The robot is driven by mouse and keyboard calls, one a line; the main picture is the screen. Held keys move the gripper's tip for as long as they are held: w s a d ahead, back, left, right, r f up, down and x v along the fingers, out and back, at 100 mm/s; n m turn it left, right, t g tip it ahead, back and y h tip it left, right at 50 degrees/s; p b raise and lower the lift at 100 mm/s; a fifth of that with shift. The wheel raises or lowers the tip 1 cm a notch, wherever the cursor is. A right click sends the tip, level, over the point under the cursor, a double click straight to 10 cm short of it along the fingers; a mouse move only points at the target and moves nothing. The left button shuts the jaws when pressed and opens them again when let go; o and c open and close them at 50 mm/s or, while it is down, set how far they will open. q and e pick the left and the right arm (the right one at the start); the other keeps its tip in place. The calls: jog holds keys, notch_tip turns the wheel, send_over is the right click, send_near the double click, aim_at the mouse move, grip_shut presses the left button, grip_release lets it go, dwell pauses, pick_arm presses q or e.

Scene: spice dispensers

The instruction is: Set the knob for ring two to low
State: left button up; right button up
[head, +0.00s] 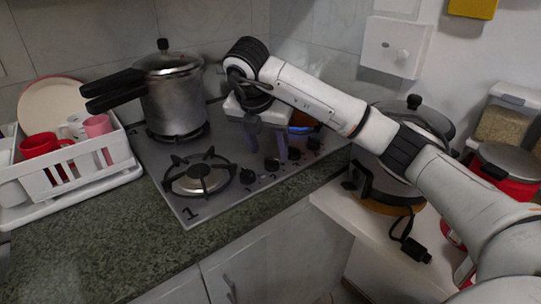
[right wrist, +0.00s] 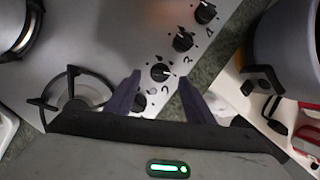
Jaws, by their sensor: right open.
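A row of black knobs runs along the right edge of the steel hob (head: 228,200). The second knob from the front (head: 271,164) appears in the right wrist view (right wrist: 160,72) with a light pointer mark; its exact setting is too small to read. My right gripper (head: 268,154) is open, fingers pointing down over the knob row. In the right wrist view its fingertips (right wrist: 159,78) frame the second knob on either side, with no contact visible. The front knob (right wrist: 137,102) shows beside the left finger. My left gripper is not in view.
A pressure cooker (head: 172,95) stands on the back left burner, and the front burner (head: 200,178) is bare. A dish rack (head: 75,165) is at left. A lidded pot (head: 386,180) stands on the white counter right of the hob. The other knobs (right wrist: 183,42) sit close by.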

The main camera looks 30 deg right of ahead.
jog(key=p+v, duration=0.1)
jog(key=v, duration=0.5)
jog(key=shift+p, duration=0.35)
jog(key=shift+s+a, duration=0.1)
